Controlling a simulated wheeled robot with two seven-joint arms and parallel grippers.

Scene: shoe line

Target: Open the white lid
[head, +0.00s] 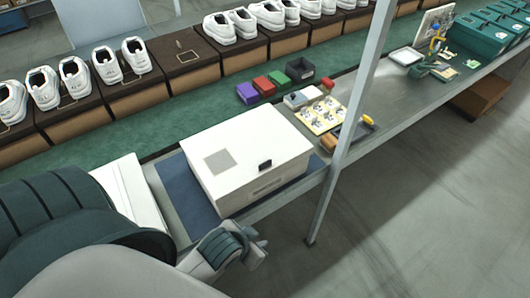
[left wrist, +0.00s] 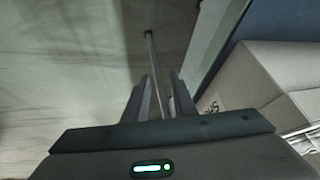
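A white box with a flat white lid (head: 257,136) stands on a blue mat (head: 179,185). The lid lies shut on top, with a grey square patch. A small dark tab (head: 265,165) sits at its front edge. My left gripper (head: 261,251) is in front of the box, near the bench's front edge and apart from the box. In the left wrist view, its two fingers (left wrist: 160,92) are apart with nothing seen between them except a thin post behind. The box (left wrist: 245,75) shows there at the right. My right gripper is in neither view.
A grey metal post (head: 349,130) rises at the bench's front edge, right of the box. Tools and a tray of small parts (head: 322,115) lie beyond it. Coloured bins (head: 263,86) and white shoes on brown boxes line the back.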

